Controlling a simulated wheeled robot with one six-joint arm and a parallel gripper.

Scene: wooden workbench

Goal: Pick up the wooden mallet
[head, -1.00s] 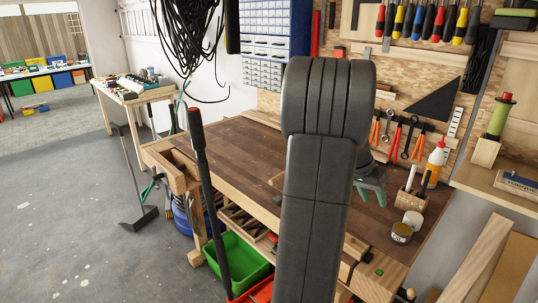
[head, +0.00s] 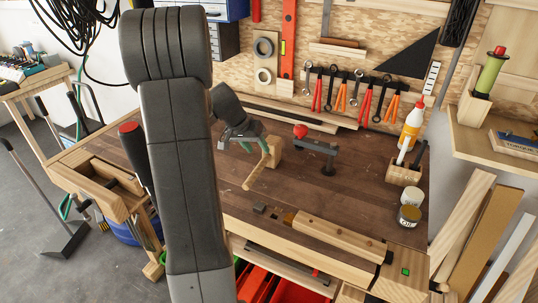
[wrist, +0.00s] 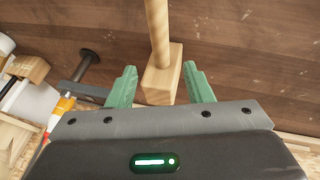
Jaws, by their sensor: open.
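The wooden mallet (head: 258,174) lies on the workbench, with its pale block head toward the back and its round handle pointing to the front left in the head view. In the wrist view the mallet's head (wrist: 163,81) sits at the mouth of my gripper (wrist: 160,74), and its handle runs up and away. My gripper (head: 254,147) is open, with one green finger on each side of the head and gaps visible between. I cannot tell whether the fingertips are above the head or level with it.
A black clamp with a red knob (head: 318,148) stands close on the right. Tools hang on the back board.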

